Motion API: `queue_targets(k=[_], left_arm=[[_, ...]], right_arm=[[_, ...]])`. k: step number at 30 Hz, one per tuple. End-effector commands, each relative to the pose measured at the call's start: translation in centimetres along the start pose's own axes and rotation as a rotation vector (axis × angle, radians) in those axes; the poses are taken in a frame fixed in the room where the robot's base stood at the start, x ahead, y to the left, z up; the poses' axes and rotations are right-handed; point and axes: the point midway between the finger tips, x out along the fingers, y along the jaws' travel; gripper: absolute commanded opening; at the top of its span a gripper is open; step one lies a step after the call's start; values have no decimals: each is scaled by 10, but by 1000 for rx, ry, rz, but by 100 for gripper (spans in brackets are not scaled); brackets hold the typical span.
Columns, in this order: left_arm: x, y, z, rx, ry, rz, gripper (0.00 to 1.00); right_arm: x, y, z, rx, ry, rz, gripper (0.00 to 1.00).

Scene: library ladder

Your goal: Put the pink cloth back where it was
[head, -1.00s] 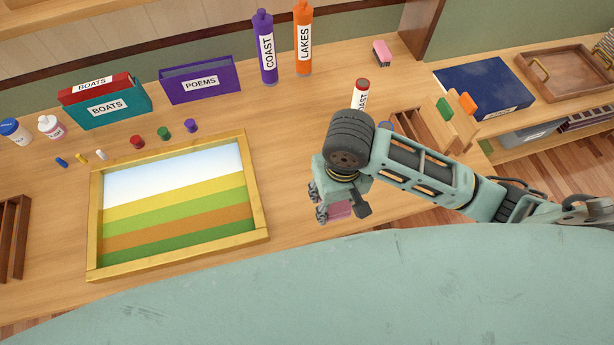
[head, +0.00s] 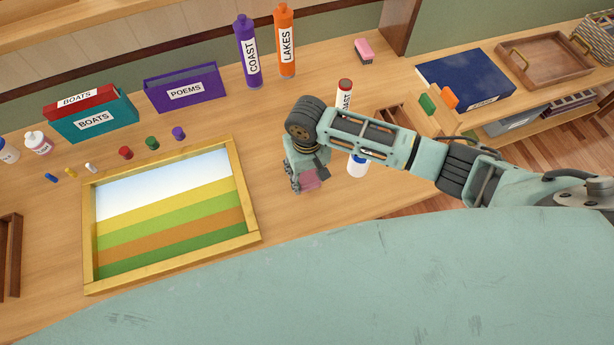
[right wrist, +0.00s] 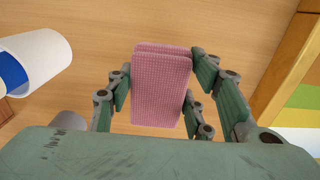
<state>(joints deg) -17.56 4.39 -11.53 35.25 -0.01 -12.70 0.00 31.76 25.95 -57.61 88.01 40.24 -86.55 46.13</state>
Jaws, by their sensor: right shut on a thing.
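The pink cloth (head: 310,179) is a small folded, waffle-textured pad. My right gripper (head: 298,182) is shut on it, to the right of the framed striped picture. In the right wrist view the cloth (right wrist: 160,88) sits between the two fingers of the gripper (right wrist: 160,100), with bare wood beyond it. I cannot tell whether its lower edge touches the table. In the head view the gripper partly hides it. My left gripper is not in view.
The yellow-framed striped picture (head: 252,220) lies left of the gripper. A white and blue container (head: 357,166) stands close on the right, partly behind my arm.

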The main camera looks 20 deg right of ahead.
Motion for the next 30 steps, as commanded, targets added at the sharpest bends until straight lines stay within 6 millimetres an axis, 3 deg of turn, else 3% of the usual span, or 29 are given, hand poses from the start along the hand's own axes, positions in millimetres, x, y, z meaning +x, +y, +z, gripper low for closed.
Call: queue_targets(k=[6,17,18,24,30], left_arm=[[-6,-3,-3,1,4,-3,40],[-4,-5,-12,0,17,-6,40],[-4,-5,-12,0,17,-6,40],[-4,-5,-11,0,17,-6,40],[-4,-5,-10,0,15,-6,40]], right_arm=[[26,1,1,1,0,2,19],[30,0,1,0,-1,1,19],[30,0,1,0,0,1,49],[30,0,1,0,0,1,66],[30,1,1,0,0,1,66]])
